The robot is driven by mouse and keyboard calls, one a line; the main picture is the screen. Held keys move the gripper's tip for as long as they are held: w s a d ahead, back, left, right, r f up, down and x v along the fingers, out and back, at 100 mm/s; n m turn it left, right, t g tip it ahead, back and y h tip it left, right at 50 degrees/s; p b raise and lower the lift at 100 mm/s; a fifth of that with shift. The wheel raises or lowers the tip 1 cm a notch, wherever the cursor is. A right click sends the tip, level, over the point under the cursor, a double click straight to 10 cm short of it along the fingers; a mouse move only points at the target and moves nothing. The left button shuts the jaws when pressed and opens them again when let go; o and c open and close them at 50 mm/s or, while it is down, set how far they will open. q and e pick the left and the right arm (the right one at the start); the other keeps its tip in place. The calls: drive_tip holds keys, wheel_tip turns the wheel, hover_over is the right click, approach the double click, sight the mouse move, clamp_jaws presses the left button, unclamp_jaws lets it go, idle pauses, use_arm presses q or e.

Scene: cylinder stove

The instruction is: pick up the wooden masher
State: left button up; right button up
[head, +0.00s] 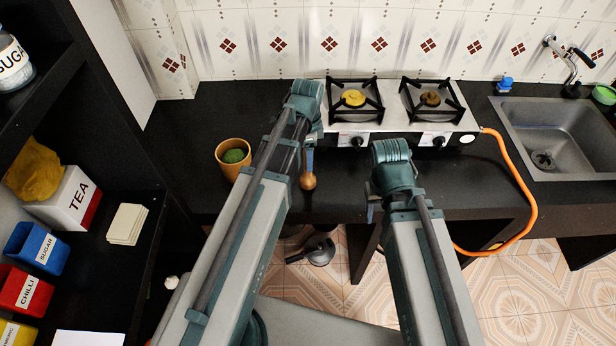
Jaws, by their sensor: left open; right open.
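The wooden masher (308,181) shows as a rounded brown end at the front of the black counter, just right of my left forearm. The rest of it is hidden or hard to make out. My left gripper (309,160) is mostly hidden behind its own arm; a blue-grey part of it shows just above the brown end. It is open, and I cannot tell whether it touches the masher. My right gripper (373,203) is also mostly hidden by its arm, near the counter's front edge below the stove. It is open, with nothing visible in it.
A two-burner stove (387,118) stands behind the grippers, with an orange hose (527,190) at its right. A wooden cup (231,172) with green contents stands left of my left arm. A sink (560,140) is at right and a dark shelf (130,245) at left.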

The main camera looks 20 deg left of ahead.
use_arm(q)
drive_tip(key=shift+r, duration=0.1)
clamp_jaws()
idle(1.3)
